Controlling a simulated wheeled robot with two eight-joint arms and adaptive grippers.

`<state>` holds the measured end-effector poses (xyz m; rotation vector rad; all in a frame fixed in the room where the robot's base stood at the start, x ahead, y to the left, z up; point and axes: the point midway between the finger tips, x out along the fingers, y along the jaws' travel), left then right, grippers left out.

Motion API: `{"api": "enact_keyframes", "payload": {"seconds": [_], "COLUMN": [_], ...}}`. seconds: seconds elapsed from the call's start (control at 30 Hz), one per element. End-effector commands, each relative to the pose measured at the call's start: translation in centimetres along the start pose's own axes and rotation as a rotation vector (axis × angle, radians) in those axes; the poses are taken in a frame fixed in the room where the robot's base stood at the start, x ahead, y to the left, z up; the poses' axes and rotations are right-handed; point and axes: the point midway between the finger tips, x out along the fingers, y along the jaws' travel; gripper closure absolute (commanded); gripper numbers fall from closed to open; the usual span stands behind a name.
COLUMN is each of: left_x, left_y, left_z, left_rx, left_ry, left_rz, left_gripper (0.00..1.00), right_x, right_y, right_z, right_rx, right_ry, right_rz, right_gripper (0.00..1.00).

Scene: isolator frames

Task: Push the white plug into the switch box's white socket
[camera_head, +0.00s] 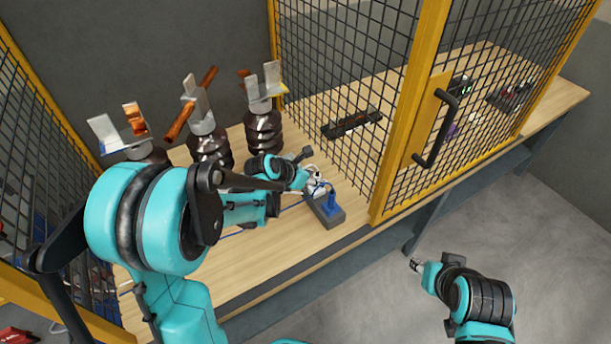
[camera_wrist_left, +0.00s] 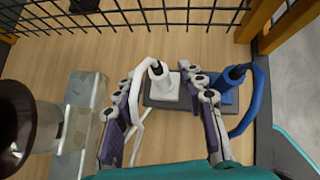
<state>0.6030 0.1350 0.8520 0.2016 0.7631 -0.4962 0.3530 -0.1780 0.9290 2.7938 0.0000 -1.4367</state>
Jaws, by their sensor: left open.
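The grey switch box (camera_head: 330,219) lies on the wooden bench near its front edge; it also shows in the left wrist view (camera_wrist_left: 152,101). The white plug (camera_wrist_left: 162,88), with a white cable, stands over the box's left part. I cannot tell how deep it sits, and the white socket is hidden under it. The blue plug (camera_wrist_left: 222,90) stands on the box's right part. My left gripper (camera_wrist_left: 168,92) is open, its fingers on either side of the white plug; it also shows in the head view (camera_head: 311,178). My right gripper (camera_head: 415,265) hangs over the floor, away from the bench.
Brown ribbed insulators with metal brackets, one of them here (camera_head: 263,130), stand behind and left of my left arm. A yellow-framed mesh door (camera_head: 402,120) with a black handle stands right of the box. A black strip (camera_head: 351,122) lies on the bench behind the mesh.

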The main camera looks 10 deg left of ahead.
Motion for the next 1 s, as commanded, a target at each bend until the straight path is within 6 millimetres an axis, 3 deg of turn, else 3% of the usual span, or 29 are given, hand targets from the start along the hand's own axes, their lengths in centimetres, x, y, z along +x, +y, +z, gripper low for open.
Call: {"api": "enact_keyframes", "payload": {"seconds": [0.1,0.33,1.0], "left_x": [-2.5,-5.3,-6.0], "left_y": [0.0,0.0,0.0], "left_z": [0.0,0.0,0.0], "left_rx": [-0.002,-0.001,0.004], "left_ry": [-0.001,0.000,0.000], "left_rz": [0.001,0.000,0.000], "left_gripper": [0.60,0.60,0.60], "right_x": [0.0,0.0,0.0], "right_y": [0.0,0.0,0.0], "right_z": [0.0,0.0,0.0], "right_rx": [0.000,0.000,0.000], "right_ry": [0.000,0.000,0.000], "right_rz": [0.000,0.000,0.000], "right_gripper": [0.60,0.60,0.60]}}
